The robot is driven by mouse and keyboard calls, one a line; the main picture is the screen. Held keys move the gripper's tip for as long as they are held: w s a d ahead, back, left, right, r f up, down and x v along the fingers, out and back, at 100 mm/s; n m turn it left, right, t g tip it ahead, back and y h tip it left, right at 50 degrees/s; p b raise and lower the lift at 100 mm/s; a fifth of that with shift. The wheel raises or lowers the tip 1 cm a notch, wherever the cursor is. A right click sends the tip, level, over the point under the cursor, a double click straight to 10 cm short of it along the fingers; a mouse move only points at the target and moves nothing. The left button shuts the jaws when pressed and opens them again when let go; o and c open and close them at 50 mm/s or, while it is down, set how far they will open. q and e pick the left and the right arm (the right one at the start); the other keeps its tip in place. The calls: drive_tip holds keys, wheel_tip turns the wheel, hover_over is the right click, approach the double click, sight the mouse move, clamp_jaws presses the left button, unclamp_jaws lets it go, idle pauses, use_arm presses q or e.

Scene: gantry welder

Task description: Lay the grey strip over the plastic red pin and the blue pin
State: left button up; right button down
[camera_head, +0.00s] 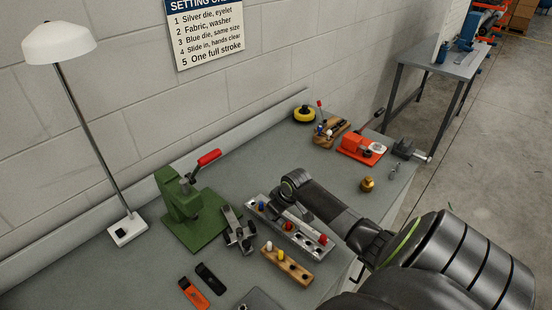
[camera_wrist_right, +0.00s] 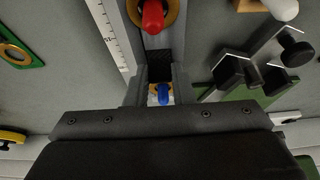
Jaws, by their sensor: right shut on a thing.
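The blue pin (camera_head: 262,205) stands near the far left end of a long grey fixture (camera_head: 256,197), and it also shows in the right wrist view (camera_wrist_right: 163,95). A red pin (camera_head: 323,239) stands near the fixture's right end; another red pin (camera_head: 289,226) stands nearer its middle. A red pin (camera_wrist_right: 152,15) with a brass-coloured ring around it shows at the top of the wrist view. My right gripper (camera_wrist_right: 159,83) is shut on what looks like the grey strip (camera_wrist_right: 152,48), above the fixture and close to the blue pin. I cannot tell if the strip touches either pin. My left gripper is out of view.
A wooden block with pins (camera_head: 286,265) lies just in front of the fixture. A black-and-metal clamp (camera_head: 239,233) and a green press (camera_head: 190,210) stand to its left. A brass weight (camera_head: 367,185) and a red clamp device (camera_head: 359,149) are to the right. Bare bench lies between.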

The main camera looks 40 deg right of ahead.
drive_tip(key=shift+f, duration=0.25)
drive_tip(key=c, duration=1.2)
unclamp_jaws()
drive_tip(key=shift+o, duration=0.2)
drive_tip(key=b+v, duration=0.1)
drive_tip(key=v, duration=1.6)
drive_tip(key=shift+r+b, duration=0.25)
drive_tip(key=shift+b, duration=0.1)
